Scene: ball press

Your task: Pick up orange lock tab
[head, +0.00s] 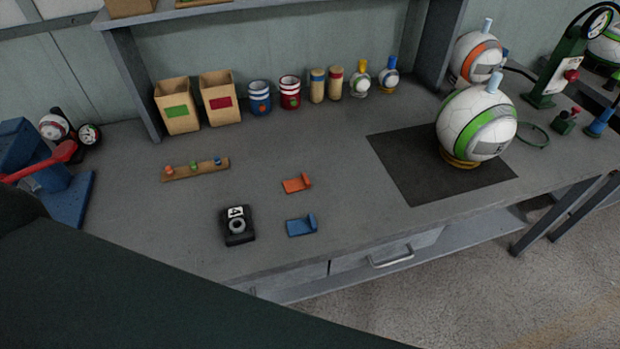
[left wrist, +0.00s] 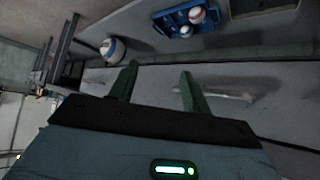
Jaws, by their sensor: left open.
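The orange lock tab (head: 297,183) lies on the grey workbench (head: 340,150) in the middle of the head view, with a short upright lip at its right end. A blue tab (head: 301,226) of like shape lies just in front of it. My left gripper (left wrist: 158,82) shows in the left wrist view with its two green fingers apart and nothing between them. Neither tab can be made out in that view. No gripper shows in the head view; a large dark part of my own body covers its lower left.
A black device (head: 237,238) stands left of the blue tab. A wooden peg strip (head: 196,172) lies behind it. A ball with a green band (head: 476,125) stands on a dark mat (head: 405,165) at right. Cups and boxes line the back. Bench around the orange tab is clear.

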